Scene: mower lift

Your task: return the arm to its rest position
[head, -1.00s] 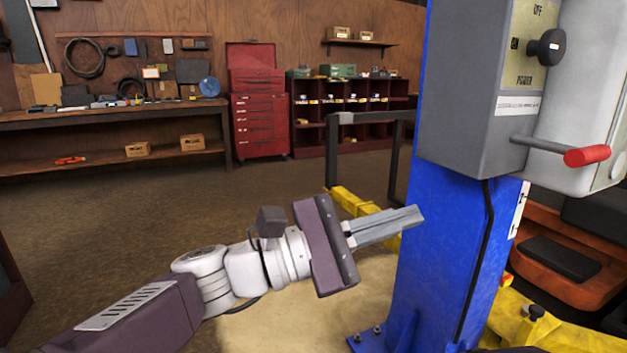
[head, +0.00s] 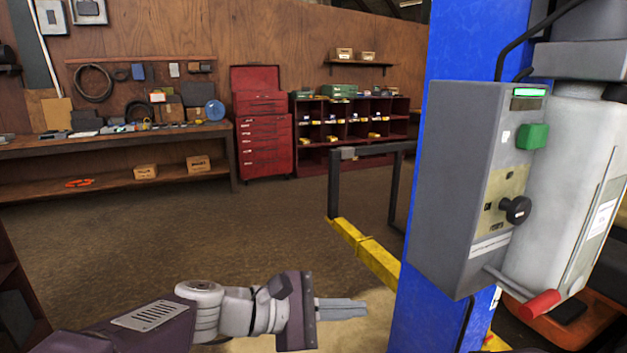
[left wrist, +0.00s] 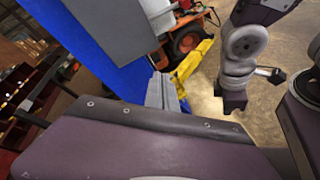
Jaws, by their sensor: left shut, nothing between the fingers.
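My left gripper (head: 366,309) is at the bottom middle of the head view, its arm coming in from the lower left. Its two grey fingers lie together, shut and empty, pointing right toward the blue lift column (head: 457,45). A gap seems to lie between the fingertips and the column, but the exact distance cannot be told. The left wrist view shows the shut fingers (left wrist: 162,95) with the blue column (left wrist: 95,50) beyond them. An arm of mine shows at the right of the left wrist view. My right gripper cannot be made out.
A grey control box (head: 450,190) with a black knob (head: 516,210), green button (head: 532,136) and red-tipped lever (head: 540,304) is on the column. A yellow lift arm (head: 365,252) lies behind my gripper. An orange mower (left wrist: 186,38) stands beyond the column. Open floor (head: 200,235) lies left.

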